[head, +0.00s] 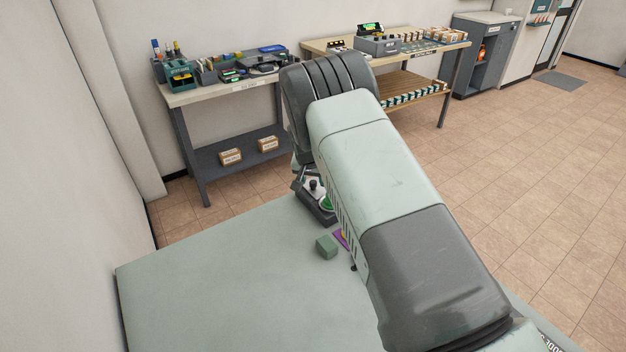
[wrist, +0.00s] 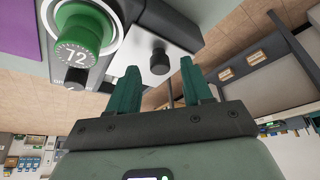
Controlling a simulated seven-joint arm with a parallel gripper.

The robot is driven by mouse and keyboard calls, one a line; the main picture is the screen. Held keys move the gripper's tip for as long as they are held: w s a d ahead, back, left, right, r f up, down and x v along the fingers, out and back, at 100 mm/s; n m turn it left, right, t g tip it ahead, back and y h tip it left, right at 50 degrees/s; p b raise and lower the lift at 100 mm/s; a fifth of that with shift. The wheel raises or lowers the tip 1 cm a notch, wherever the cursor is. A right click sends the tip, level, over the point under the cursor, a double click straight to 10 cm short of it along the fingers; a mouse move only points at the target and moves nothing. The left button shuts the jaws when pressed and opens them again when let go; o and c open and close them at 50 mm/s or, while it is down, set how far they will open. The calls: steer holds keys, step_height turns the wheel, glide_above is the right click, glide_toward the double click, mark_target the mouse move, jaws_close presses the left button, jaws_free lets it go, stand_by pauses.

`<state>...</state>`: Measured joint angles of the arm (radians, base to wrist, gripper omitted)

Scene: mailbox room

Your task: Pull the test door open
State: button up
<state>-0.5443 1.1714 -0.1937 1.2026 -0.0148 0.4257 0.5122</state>
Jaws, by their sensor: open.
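A dark test unit (head: 318,213) stands on the green table by the far edge, partly hidden by my arm. In the wrist view, its white panel (wrist: 143,52), which looks like the test door, carries a black round knob (wrist: 160,62). Whether this door is ajar cannot be told. A green dial marked 72 (wrist: 78,38) sits left of it. My gripper (wrist: 158,66) is open, with dark green fingers. In the wrist view the knob appears between the two fingertips; contact is not visible. In the head view, my gripper is mostly hidden behind my arm.
A green block (head: 326,247) and a purple sheet (head: 342,239) lie near the unit on the table (head: 215,285); the table's left part is clear. A workbench with tools (head: 225,90) and another bench with boxes (head: 400,48) stand behind.

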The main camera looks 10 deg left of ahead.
steer(key=v, duration=1)
steer(key=shift+f, duration=0.1)
steer(key=s+d+r, duration=0.4)
steer(key=d+r, duration=0.1)
steer(key=r, duration=0.3)
steer(key=s+d+r, duration=0.4)
steer(key=d+r, duration=0.1)
steer(key=r, duration=0.3)
steer(key=s+d+r, duration=0.5)
steer(key=d+r, duration=0.1)
steer(key=r, duration=0.2)
steer(key=s+d+r, duration=0.1)
steer(key=s+d, duration=0.2)
steer(key=s, duration=0.5)
steer(key=s+d+r, duration=0.2)
steer(key=s+d, duration=0.1)
steer(key=s, duration=0.6)
steer(key=s+d+r+t, duration=0.1)
steer(key=s+d, duration=0.2)
steer(key=s, duration=0.5)
steer(key=shift+s+d+r, duration=0.15)
steer(key=shift+s+r, duration=0.05)
steer(key=shift+s, duration=0.15)
